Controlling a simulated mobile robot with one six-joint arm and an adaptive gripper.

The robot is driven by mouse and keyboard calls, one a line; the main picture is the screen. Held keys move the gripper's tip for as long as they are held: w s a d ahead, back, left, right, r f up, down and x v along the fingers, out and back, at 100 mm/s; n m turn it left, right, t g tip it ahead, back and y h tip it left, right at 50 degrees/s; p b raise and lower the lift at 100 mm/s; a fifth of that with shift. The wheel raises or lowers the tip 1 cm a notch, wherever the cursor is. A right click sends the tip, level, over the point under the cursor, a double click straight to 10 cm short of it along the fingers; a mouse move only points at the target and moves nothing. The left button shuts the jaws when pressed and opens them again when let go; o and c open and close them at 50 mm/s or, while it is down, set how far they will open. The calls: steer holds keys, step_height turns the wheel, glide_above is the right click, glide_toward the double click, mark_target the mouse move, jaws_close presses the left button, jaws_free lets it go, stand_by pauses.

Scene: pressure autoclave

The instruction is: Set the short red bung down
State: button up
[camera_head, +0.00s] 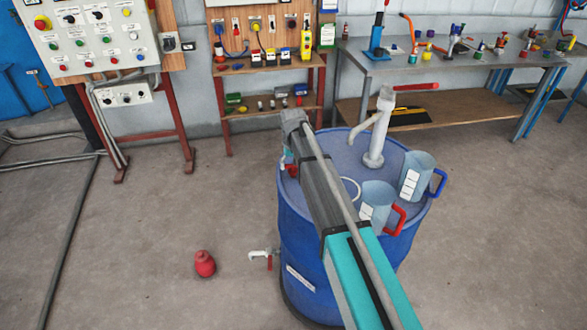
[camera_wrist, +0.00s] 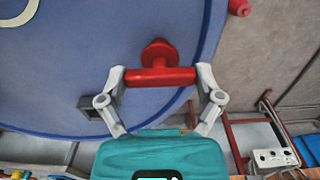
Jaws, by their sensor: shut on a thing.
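My gripper (camera_wrist: 160,76) is shut on the crossbar of a red bung (camera_wrist: 158,54) in the wrist view. The bung has a round, stepped body beyond the bar and appears over the blue top of the drum (camera_wrist: 60,75), near its rim. I cannot tell whether the bung touches the drum top. In the head view my arm hides most of my gripper, and only a bit of red (camera_head: 291,170) shows at the drum's left rim. A second red object (camera_head: 205,263), rounded with a narrower top, stands on the floor left of the drum.
A hand pump (camera_head: 374,150), a jug with a blue handle (camera_head: 416,176) and a jug with a red handle (camera_head: 377,204) stand on the drum. A workbench (camera_head: 440,72) stands behind. The floor at left is mostly clear.

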steer(key=shift+f, duration=0.15)
steer(key=o, duration=1)
step_height(320, 180, up, 12)
steer(key=p, duration=1.2)
steer(key=shift+r, duration=0.2)
steer(key=shift+s+d, duration=0.1)
stand_by(0.4)
steer(key=s+d+m, duration=0.1)
steer(key=s+d, duration=0.6)
steer(key=s, duration=0.1)
steer(key=s+d+m, duration=0.1)
steer(key=s+d, duration=0.7)
steer(key=s, duration=0.1)
steer(key=s+d+m, duration=0.1)
steer(key=s+d, duration=0.7)
steer(key=s, duration=0.1)
steer(key=shift+d, duration=0.1)
